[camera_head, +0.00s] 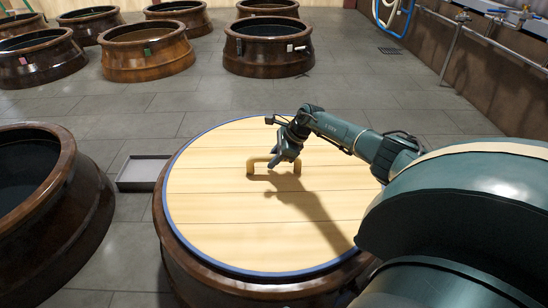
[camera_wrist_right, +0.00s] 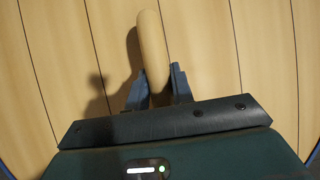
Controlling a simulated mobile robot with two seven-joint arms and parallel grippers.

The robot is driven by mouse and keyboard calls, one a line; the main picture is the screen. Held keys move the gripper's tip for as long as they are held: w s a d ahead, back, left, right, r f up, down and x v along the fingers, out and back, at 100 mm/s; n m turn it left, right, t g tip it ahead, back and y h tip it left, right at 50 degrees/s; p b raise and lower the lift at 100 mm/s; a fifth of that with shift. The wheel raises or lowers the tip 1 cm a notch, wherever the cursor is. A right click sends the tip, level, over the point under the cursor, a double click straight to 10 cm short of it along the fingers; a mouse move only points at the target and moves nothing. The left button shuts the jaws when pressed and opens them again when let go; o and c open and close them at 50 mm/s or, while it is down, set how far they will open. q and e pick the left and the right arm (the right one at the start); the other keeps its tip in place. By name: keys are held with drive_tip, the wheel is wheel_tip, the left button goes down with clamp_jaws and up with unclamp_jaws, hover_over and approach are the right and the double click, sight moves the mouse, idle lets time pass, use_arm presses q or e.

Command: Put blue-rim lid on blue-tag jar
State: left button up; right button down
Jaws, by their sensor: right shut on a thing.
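The blue-rim lid (camera_head: 225,215) is a round disc of pale wooden planks with a blue edge. It covers the mouth of a large brown jar (camera_head: 205,285) in the head view; whether it rests fully on the rim I cannot tell. No tag shows on this jar from here. My right gripper (camera_head: 284,165) is shut on the lid's wooden handle (camera_head: 258,162). In the right wrist view, the fingers (camera_wrist_right: 158,88) stand on both sides of the handle (camera_wrist_right: 151,45), above the planks (camera_wrist_right: 215,45). My left gripper is not in view.
An open brown jar (camera_head: 85,200) stands close at the left. A grey tray (camera_head: 142,172) lies on the floor between the jars. Several open jars stand at the back, some with small tags. Pipes (camera_head: 455,45) run along the right wall. The tiled floor behind the lid is clear.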

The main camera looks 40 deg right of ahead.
drive_tip(key=shift+w, duration=0.15)
idle(0.6)
drive_tip(key=c, duration=1.6)
unclamp_jaws()
drive_tip(key=o, duration=0.5)
drive_tip(key=shift+f, duration=0.1)
drive_tip(key=shift+s+f, duration=0.25)
drive_tip(key=shift+f, duration=0.05)
drive_tip(key=shift+s+d+r, duration=0.1)
drive_tip(key=shift+r, duration=0.35)
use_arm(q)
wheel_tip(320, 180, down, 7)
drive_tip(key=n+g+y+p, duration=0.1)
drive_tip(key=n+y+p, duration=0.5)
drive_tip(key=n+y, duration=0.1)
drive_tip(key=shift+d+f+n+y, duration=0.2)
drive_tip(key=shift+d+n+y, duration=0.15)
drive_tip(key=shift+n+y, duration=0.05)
use_arm(e)
drive_tip(key=shift+v, duration=6.3)
drive_tip(key=shift+r, duration=0.1)
